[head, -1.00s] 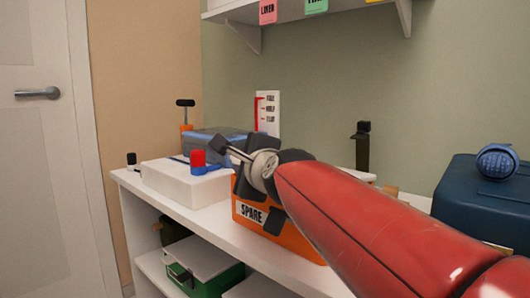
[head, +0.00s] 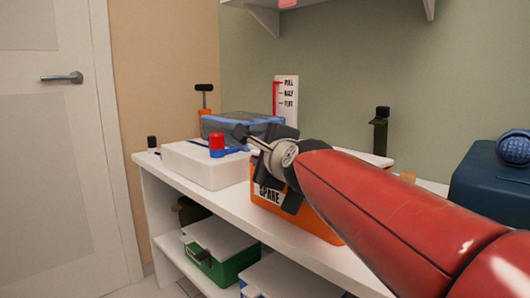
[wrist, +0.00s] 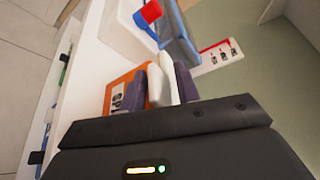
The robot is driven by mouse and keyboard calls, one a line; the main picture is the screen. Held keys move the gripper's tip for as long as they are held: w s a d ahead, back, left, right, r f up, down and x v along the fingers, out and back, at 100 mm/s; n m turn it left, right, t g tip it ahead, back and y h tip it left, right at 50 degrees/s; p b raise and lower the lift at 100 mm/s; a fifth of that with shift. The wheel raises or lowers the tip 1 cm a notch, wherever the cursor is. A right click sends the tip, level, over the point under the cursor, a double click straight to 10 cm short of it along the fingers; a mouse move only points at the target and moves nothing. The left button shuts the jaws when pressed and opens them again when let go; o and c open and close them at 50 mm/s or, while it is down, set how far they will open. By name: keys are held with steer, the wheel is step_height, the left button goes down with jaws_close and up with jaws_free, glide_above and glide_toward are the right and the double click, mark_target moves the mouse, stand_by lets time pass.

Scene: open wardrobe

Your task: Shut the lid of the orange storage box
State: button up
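The orange storage box (head: 322,222), labelled SPARE, stands on the white shelf top, largely covered by my red arm. A pale strip (head: 365,157) shows just behind the arm; it may be the box's lid, but I cannot tell its angle. My gripper (head: 272,182) is at the box's label end, overlapping it in the picture. In the wrist view, the orange box (wrist: 122,75) shows just beyond the dark fingers (wrist: 160,88). Pale surfaces lie between the fingers; I cannot tell whether they are finger pads or part of the lid. Contact with the box is unclear.
A white box (head: 200,172) with a red-and-blue item on top stands to the left, with a blue box (head: 240,124) behind it. A dark blue case (head: 490,185) is at right. A green box (head: 228,272) sits on the shelf below. The wall is close behind.

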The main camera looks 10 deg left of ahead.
steer(key=shift+s, duration=0.1)
steer(key=shift+s+d+b, duration=0.25)
steer(key=shift+s+b, duration=0.05)
steer(key=b+v, duration=0.1)
steer(key=v, duration=0.6)
